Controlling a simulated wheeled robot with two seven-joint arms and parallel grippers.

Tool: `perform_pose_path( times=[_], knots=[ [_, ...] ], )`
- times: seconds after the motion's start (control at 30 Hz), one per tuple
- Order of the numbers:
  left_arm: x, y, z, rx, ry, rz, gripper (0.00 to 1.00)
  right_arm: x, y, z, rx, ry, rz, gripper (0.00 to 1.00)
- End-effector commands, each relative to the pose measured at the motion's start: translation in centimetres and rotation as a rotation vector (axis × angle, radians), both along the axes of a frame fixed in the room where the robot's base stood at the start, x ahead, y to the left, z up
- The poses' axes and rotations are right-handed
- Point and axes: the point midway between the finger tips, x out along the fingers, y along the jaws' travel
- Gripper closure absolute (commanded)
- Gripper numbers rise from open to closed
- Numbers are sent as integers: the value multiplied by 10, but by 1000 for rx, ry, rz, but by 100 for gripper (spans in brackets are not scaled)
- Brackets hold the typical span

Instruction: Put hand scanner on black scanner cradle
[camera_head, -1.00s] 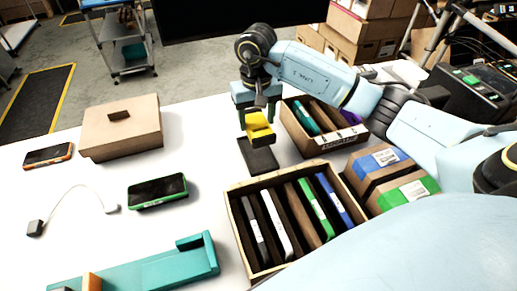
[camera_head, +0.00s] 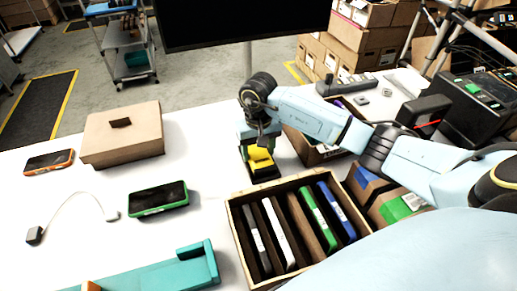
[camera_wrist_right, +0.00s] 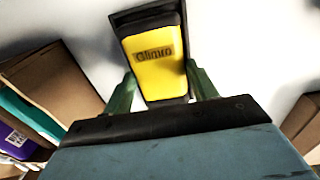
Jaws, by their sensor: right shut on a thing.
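The yellow hand scanner (camera_head: 260,160) is between the fingers of my right gripper (camera_head: 257,144), which is shut on it. In the right wrist view the scanner (camera_wrist_right: 153,58) shows its labelled yellow top, with a green finger of my right gripper (camera_wrist_right: 161,76) on each side. The black scanner cradle (camera_head: 264,176) is directly under the scanner. In the wrist view the cradle (camera_wrist_right: 128,17) frames the scanner's far end, and the two look lined up. The scanner appears down at the cradle; whether it is fully seated I cannot tell. My left gripper is out of view.
A wooden crate (camera_head: 238,225) with several upright slabs stands in front of the cradle. Another box (camera_head: 306,148) stands right of it, partly behind my arm. A brown carton (camera_head: 122,143), green-edged phone (camera_head: 158,197) and teal holder (camera_head: 165,272) lie left.

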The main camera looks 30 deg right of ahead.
Motion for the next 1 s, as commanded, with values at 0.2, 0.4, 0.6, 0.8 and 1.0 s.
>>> perform_pose_path(
  times=[0.2, 0.4, 0.6, 0.8, 1.0],
  knots=[
    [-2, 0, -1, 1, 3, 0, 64, 0, 0, -1, 0, 0, 1, 20],
    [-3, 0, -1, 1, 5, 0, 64, 0, 0, -1, 0, 0, 1, 20],
    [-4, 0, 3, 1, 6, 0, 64, 1, 0, 7, 1, -1, 0, 20],
    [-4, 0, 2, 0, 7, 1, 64, 1, -1, 46, -1, -6, 2, 20],
    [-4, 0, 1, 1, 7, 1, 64, 1, 0, 89, -1, -4, 1, 20]
  ],
)
